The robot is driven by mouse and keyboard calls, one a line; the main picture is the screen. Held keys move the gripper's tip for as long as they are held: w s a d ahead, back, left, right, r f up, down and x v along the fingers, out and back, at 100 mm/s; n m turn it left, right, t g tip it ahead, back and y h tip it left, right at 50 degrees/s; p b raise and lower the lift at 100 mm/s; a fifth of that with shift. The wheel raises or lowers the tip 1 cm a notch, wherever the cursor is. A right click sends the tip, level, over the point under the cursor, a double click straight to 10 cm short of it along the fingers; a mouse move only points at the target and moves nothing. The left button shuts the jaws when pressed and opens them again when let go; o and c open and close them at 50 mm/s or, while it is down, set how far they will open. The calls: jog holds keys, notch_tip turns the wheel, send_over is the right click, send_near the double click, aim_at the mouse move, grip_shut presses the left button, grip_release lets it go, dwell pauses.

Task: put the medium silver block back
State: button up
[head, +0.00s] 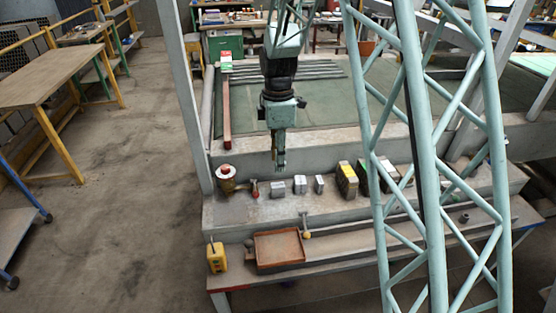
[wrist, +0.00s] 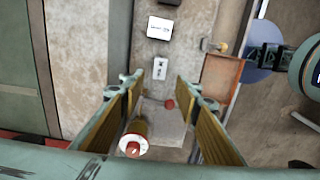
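Three silver blocks stand in a row on the grey ledge in the head view: a left one (head: 277,189), a middle one (head: 300,185) and a right one (head: 319,184). I cannot tell for sure which is the medium one. My gripper (head: 279,163) points down above the ledge, near the left block. In the wrist view my gripper (wrist: 160,80) is open, with nothing between its fingers. Beyond the fingertips I see the left block (wrist: 160,69), and farther up the middle block (wrist: 160,28).
A red-topped canister (head: 227,180) and a small red object (head: 254,189) stand left of the blocks. Yellow-and-dark blocks (head: 347,179) stand to the right. An empty brown tray (head: 279,248) and a yellow box (head: 217,258) are in front, lower down.

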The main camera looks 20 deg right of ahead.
jog(key=shift+r, duration=0.1)
dwell(0.3)
jog(key=s+r+m+t, duration=0.2)
jog(key=s+r+m, duration=0.6)
jog(key=s+r, duration=1.4)
jog(key=s+r+m+t, duration=0.1)
jog(key=s+r+m, duration=0.2)
jog(key=s, duration=0.8)
jog(key=s+r+m, duration=0.3)
jog(key=s+m, duration=0.2)
jog(key=s, duration=0.6)
jog(key=shift+s+r+m+t, duration=0.2)
jog(key=shift+r+m+t, duration=0.2)
jog(key=shift+s, duration=0.15)
